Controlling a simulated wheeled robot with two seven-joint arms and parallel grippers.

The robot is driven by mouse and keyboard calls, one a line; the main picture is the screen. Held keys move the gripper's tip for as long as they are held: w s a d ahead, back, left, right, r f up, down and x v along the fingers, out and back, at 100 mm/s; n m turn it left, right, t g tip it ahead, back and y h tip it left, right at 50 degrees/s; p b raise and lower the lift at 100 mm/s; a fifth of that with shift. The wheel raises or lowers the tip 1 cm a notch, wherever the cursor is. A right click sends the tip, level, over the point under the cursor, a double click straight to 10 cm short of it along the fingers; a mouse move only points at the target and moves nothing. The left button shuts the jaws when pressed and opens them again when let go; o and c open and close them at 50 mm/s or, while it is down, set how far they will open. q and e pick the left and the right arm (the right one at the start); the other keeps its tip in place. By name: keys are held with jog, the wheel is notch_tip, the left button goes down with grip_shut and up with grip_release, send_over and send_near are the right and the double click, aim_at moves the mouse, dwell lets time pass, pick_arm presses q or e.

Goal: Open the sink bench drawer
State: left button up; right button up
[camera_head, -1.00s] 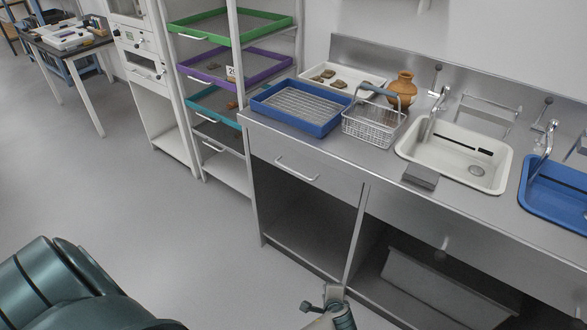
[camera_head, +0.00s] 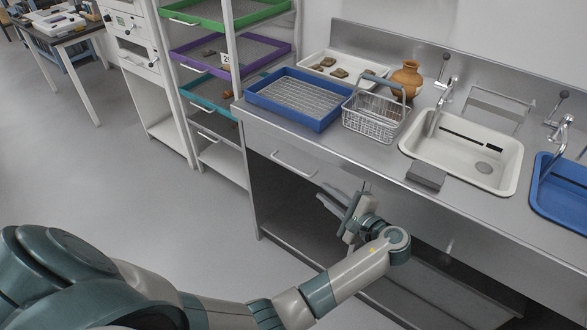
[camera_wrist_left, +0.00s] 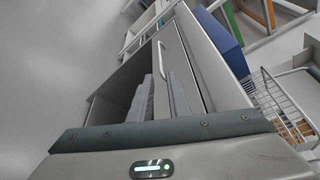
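The sink bench drawer (camera_head: 262,142) is the grey metal front at the left end of the bench, and it looks shut, flush with the bench. Its bar handle (camera_head: 293,165) is in plain view. In the left wrist view the drawer front (camera_wrist_left: 200,62) runs slantwise, with the handle (camera_wrist_left: 161,58) just beyond the fingertips. My left gripper (camera_head: 328,192) is in front of the bench, to the right of the handle and a little lower, apart from it. Its two fingers (camera_wrist_left: 159,82) look parted and empty. My right gripper is not in view.
On the bench stand a blue tray (camera_head: 297,122), a wire basket (camera_head: 375,125), a clay pot (camera_head: 406,80) and a white sink (camera_head: 490,183). Below the drawer is an open dark compartment. A rack with coloured trays (camera_head: 235,60) stands left. The floor (camera_head: 130,190) in front is clear.

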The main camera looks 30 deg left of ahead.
aim_at(296, 171)
pick_arm(q)
jog(key=p+x, duration=0.1)
jog(key=x, duration=1.6)
jog(key=shift+w+a+f, duration=0.1)
jog(key=shift+w, duration=0.05)
grip_shut()
dwell(1.0)
